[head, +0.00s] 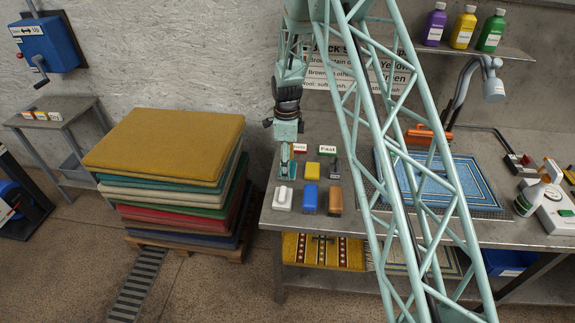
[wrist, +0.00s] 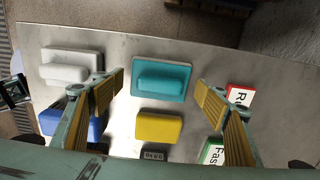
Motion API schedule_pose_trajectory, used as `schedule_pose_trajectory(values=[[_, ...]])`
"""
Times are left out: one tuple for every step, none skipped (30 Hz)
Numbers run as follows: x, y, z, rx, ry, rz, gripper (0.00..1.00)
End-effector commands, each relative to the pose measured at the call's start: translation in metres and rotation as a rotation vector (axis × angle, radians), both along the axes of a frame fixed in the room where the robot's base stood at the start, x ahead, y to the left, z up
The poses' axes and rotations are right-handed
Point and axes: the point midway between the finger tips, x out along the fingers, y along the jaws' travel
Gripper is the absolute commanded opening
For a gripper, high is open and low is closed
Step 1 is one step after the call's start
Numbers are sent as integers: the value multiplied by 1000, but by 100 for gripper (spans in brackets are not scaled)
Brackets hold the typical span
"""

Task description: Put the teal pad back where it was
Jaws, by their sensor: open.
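The teal pad (wrist: 160,80), a flat block with a raised grip on top, lies on the grey metal bench (wrist: 270,65) in the wrist view. My gripper (wrist: 159,88) is open, its two yellow-lined fingers spread to the left and right of the pad, apart from it. Nothing is held. In the head view my gripper (head: 287,152) hangs pointing down over the bench's left end and partly hides the teal pad (head: 291,172). The yellow pad (wrist: 160,126) lies beside the teal one, and the white pad (wrist: 68,66) lies to its left.
Blue (head: 310,197) and brown (head: 335,201) pads lie in the front row. A red-edged label (head: 300,148) and a green-edged "Fast" label (head: 328,150) stand behind. A blue rug (head: 440,185) lies to the right. Stacked rugs (head: 165,150) stand left of the bench.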

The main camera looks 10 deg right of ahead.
Motion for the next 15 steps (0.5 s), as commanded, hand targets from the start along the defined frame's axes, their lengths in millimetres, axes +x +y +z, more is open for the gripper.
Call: schedule_pose_trajectory(values=[[0, 0, 0, 0, 0, 0, 67], [0, 0, 0, 0, 0, 0, 67], [0, 0, 1, 0, 0, 0, 67], [0, 0, 1, 0, 0, 0, 67], [0, 0, 2, 0, 0, 0, 67], [0, 0, 3, 0, 0, 0, 67], [0, 0, 4, 0, 0, 0, 67], [0, 0, 5, 0, -1, 0, 67], [0, 0, 7, 0, -1, 0, 67], [0, 0, 9, 0, -1, 0, 67], [0, 0, 12, 0, -1, 0, 67], [1, 0, 15, 0, -1, 0, 67], [1, 0, 18, 0, -1, 0, 67], [1, 0, 20, 1, -1, 0, 67], [1, 0, 25, 0, -2, 0, 67]])
